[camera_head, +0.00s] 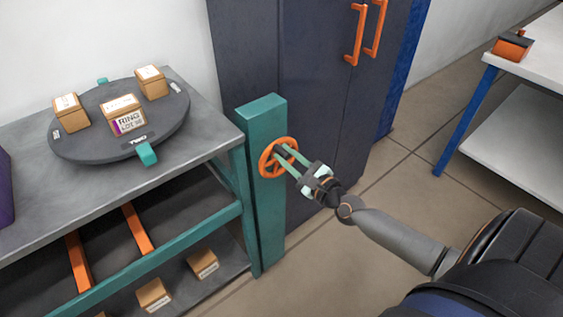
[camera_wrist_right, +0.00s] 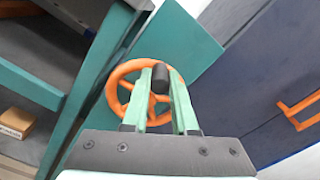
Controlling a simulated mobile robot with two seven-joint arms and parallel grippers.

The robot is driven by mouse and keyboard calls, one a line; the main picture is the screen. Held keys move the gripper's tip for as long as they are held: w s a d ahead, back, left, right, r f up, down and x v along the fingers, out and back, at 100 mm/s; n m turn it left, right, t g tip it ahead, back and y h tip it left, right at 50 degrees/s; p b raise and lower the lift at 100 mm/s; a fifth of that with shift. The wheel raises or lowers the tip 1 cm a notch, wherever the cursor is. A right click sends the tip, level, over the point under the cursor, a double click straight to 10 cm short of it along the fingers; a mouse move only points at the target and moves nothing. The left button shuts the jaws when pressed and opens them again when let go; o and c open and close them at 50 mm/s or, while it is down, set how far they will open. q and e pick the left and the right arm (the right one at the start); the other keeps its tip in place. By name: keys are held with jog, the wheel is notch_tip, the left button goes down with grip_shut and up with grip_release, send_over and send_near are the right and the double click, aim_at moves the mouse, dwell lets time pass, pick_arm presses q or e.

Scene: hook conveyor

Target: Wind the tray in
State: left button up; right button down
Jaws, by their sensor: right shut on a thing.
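An orange handwheel (camera_head: 266,163) with spokes sits on a teal post (camera_head: 262,200) at the end of the workbench. My right gripper (camera_head: 284,157) reaches it from the lower right and is shut at the wheel. In the right wrist view the wheel (camera_wrist_right: 118,84) shows behind my fingers (camera_wrist_right: 160,92), which are shut on a dark knob (camera_wrist_right: 160,77) at the wheel. The fingers partly hide the wheel. A round dark platter (camera_head: 85,148) with teal tabs lies on the bench top. I cannot tell whether it is the tray. My left gripper is not in view.
Small cardboard boxes (camera_head: 122,114) stand on the platter. Orange bars (camera_head: 137,228) and more boxes (camera_head: 202,263) show under the bench top (camera_head: 205,142). A dark cabinet (camera_head: 310,70) with orange handles stands behind the wheel. A white table (camera_head: 530,65) is at right, with open floor between.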

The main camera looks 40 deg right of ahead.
jog(key=shift+d+m+b, duration=0.4)
jog(key=shift+d+m, duration=0.05)
jog(key=shift+m, duration=0.35)
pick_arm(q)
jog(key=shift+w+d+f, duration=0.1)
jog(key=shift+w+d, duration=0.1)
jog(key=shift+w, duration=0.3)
pick_arm(e)
jog(key=shift+d, duration=0.15)
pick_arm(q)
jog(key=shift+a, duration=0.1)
pick_arm(e)
jog(key=shift+r+m, duration=0.1)
jog(key=shift+m, duration=0.3)
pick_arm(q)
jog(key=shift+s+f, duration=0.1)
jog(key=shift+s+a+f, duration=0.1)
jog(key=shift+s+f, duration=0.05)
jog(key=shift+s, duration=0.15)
pick_arm(e)
jog(key=c, duration=0.8)
grip_release()
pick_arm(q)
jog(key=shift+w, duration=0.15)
pick_arm(e)
jog(key=shift+o, duration=0.5)
